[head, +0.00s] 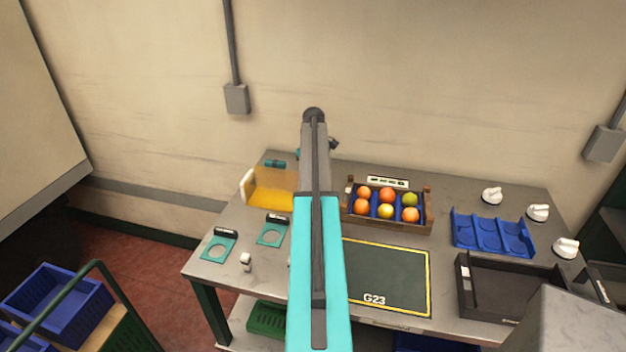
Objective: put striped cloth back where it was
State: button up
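I cannot make out a striped cloth anywhere in the head view. My own arm, cyan and grey, reaches up through the middle of the picture and covers part of the table. My gripper does not show; the far end of the arm hides what lies beyond it. A small dark part sticks out to the right of the arm's upper end, and I cannot tell what it is.
Blue bins (58,305) stand at lower left.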

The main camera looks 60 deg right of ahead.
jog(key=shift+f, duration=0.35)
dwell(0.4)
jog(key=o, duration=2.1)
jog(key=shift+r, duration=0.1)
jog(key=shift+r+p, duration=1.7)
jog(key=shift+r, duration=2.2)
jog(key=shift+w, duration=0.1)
